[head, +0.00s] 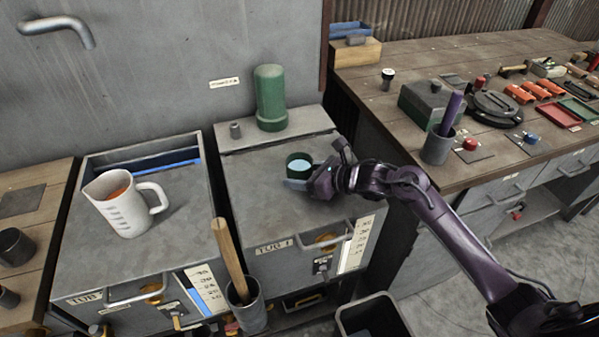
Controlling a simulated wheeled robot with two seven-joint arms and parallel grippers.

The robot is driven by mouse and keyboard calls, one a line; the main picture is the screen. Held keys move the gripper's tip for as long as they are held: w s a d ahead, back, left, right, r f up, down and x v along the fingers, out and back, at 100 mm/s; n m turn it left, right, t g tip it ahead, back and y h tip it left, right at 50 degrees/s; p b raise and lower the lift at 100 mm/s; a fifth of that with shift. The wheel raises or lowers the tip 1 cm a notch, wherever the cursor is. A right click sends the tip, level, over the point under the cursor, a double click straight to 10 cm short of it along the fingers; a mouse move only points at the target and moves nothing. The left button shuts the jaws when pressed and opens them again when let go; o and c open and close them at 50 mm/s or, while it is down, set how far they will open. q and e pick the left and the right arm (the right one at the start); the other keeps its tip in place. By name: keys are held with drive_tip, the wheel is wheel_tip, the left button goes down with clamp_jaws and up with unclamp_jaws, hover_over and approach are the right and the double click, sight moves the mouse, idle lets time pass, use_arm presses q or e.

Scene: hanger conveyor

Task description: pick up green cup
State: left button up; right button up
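A small dark green cup (299,160) with a pale blue inside stands on the grey top of the right-hand tub cabinet (262,190). My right gripper (297,182) is at the near side of the cup, reaching in from the right. The fingers are low beside or against the cup and partly hide its lower part. I cannot tell whether they are closed around it. My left gripper is not in view.
A white measuring jug (124,207) stands on the left tub. A wooden-handled tool leans in a grey holder (247,308) in front. A crowded workbench (390,125) is at right.

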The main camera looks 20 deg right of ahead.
drive_tip(key=c, duration=0.6)
drive_tip(key=shift+r, duration=0.1)
